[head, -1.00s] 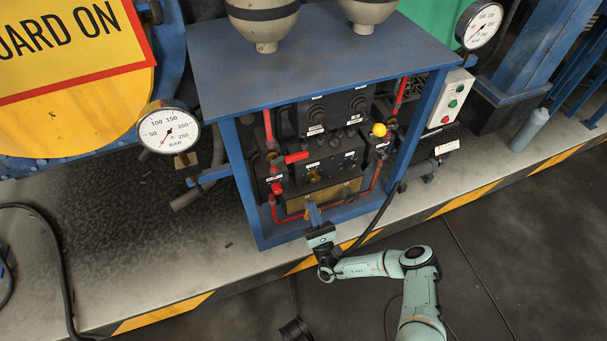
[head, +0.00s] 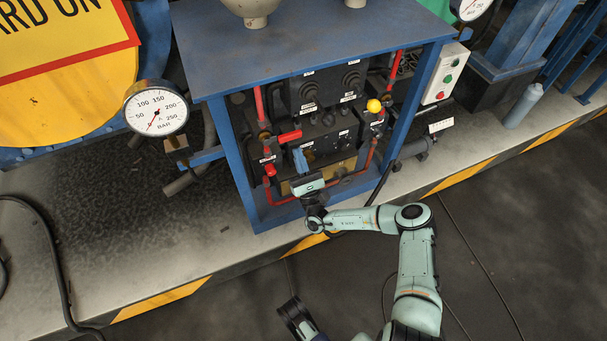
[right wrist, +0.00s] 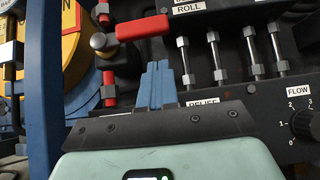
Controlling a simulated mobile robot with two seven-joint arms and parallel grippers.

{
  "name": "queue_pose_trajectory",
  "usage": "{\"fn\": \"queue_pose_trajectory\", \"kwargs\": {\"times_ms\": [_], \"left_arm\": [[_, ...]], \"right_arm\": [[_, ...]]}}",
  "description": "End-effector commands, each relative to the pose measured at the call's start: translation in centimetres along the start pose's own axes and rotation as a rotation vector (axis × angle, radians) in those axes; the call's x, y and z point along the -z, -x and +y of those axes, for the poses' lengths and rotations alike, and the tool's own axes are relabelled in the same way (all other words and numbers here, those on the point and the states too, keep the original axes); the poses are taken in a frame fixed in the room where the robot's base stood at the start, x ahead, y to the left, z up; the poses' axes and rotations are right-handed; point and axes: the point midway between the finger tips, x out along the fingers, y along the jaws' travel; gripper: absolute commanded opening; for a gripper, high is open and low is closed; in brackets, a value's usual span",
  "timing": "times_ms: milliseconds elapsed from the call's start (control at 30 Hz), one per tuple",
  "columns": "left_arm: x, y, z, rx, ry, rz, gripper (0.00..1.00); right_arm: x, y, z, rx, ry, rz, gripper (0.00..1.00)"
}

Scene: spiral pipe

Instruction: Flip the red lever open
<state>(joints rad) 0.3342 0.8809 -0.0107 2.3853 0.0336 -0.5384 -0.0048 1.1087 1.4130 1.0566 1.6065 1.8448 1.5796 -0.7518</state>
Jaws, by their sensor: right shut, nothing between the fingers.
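The red lever (head: 289,137) lies roughly level, pointing right from its brass valve on the left red pipe of the blue cabinet. In the right wrist view the red lever (right wrist: 143,28) is just above the fingertips, its pivot at its left end. My right gripper (head: 300,162) is in front of the panel, just below the lever. Its blue fingers (right wrist: 161,84) are pressed together and empty; whether they touch the lever I cannot tell. A dark part at the bottom edge of the head view looks like my left gripper (head: 297,318); its fingers are not clear.
The blue cabinet (head: 310,45) frames the panel with posts and a top. A yellow knob (head: 374,106) and a white button box (head: 445,75) are to the right. A pressure gauge (head: 157,108) stands left. The floor in front is open.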

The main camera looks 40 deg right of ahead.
Motion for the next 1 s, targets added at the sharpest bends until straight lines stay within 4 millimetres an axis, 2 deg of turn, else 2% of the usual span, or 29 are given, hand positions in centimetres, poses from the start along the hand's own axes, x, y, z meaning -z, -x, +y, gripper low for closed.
{"fn": "queue_pose_trajectory", "kwargs": {"times_ms": [100,300,767,1000], "left_arm": [[-0.1,-0.1,-0.1,0.001,0.001,-0.003,0.43],[-0.3,-0.2,-0.3,0.005,0.003,-0.010,0.43],[-0.1,0.0,-0.1,0.002,0.002,-0.005,0.43],[1.5,1.3,1.2,-0.022,-0.012,0.048,0.43]], "right_arm": [[-1.5,-1.2,0.0,-0.003,-0.001,0.000,0.00],[-2.5,-2.2,0.0,-0.002,0.000,0.000,0.00],[-2.7,-2.4,0.0,-0.005,0.004,0.000,0.00],[-3.0,-2.7,-0.2,-0.036,0.035,0.000,0.00]]}}
